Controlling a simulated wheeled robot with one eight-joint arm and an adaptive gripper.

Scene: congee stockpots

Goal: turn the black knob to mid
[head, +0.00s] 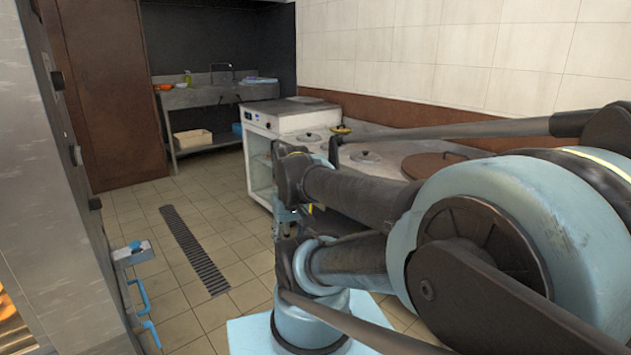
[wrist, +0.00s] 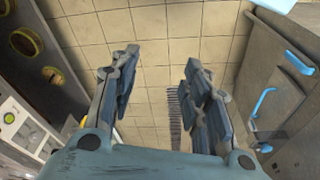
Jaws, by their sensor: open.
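I cannot pick out the black knob with certainty in either view. A white cabinet (head: 290,118) at the middle of the head view has small dark marks on its upper front panel, too small to tell apart. Several small dark fittings also sit along the edge of the grey metal unit (head: 30,190) at left. In the wrist view my gripper (wrist: 160,75) is open. Nothing is held. In the head view my arm hides much of the middle.
A counter with lids, one a brown round lid (head: 433,162), runs along the right wall. A sink bench (head: 215,96) stands at the back. A blue-handled fixture (head: 140,255) juts out at left. Tiled floor with a drain grate (head: 194,250) is free between.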

